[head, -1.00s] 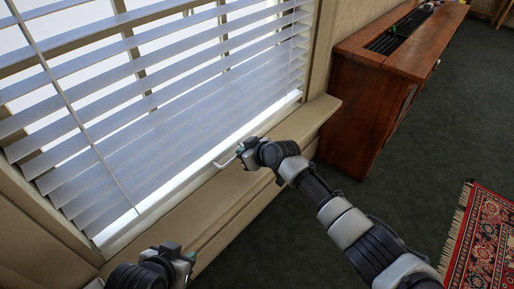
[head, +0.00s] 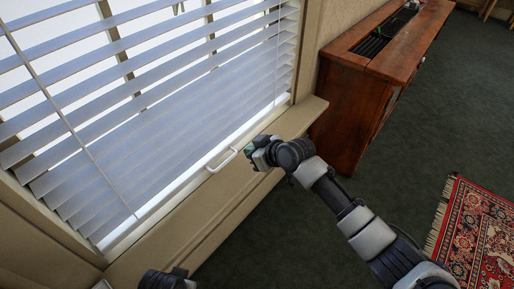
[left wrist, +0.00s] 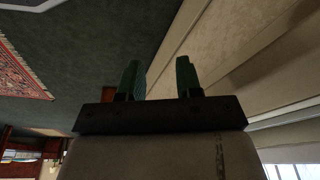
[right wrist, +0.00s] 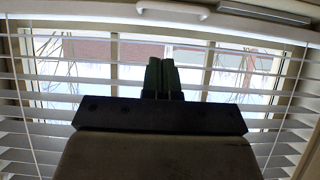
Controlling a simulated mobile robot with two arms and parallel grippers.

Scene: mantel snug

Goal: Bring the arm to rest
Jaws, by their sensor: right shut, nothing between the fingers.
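My right gripper (head: 256,153) is by the window sill, just right of the white handle (head: 221,161) at the bottom of the window, with a small gap between them. In the right wrist view its two green fingers (right wrist: 161,78) are pressed together with nothing between them. The handle also shows at the top of that view (right wrist: 172,11). My left arm's end shows only in part at the bottom edge of the head view, and its fingers are hidden there. In the left wrist view the left gripper's fingers (left wrist: 160,80) stand apart and empty.
White slatted blinds (head: 150,110) hang over the window. The beige sill (head: 225,195) runs below. A wooden cabinet (head: 350,110) stands right of the window. A red patterned rug (head: 480,230) lies on the dark green carpet (head: 420,130), which has open room.

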